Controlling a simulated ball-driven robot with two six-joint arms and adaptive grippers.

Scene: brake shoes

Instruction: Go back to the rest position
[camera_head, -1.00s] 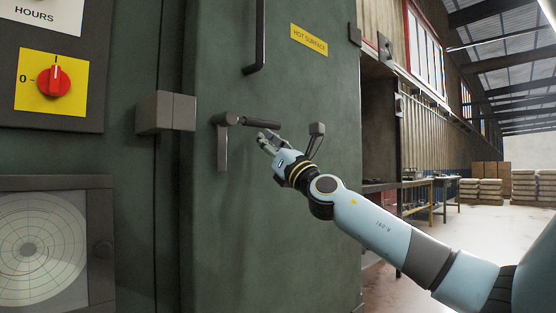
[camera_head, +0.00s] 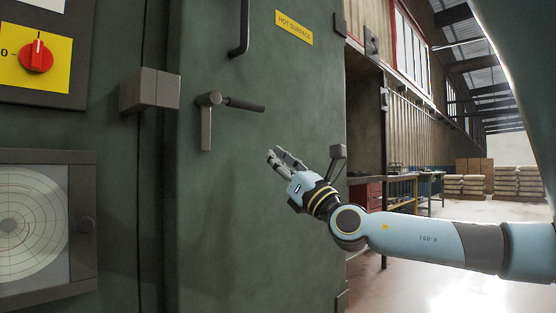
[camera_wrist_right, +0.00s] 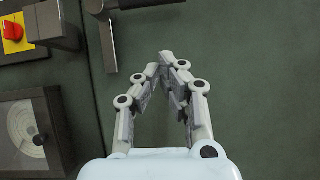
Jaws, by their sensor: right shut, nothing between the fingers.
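My right gripper (camera_head: 276,154) is in front of the green door, below and to the right of the lever handle (camera_head: 206,122), and clear of it. The right wrist view shows its fingertips (camera_wrist_right: 166,60) drawn together with nothing between them. The lever handle, a grey block with a black grip pointing right, is at the top of the right wrist view (camera_wrist_right: 108,35). My left gripper is not in view.
The green door (camera_head: 250,220) has a yellow hot surface sign (camera_head: 294,28). A red knob (camera_head: 36,56) and a round chart recorder (camera_head: 35,222) are at the left. Workbenches (camera_head: 400,180) and stacked sacks (camera_head: 517,182) stand at the right; open floor lies before them.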

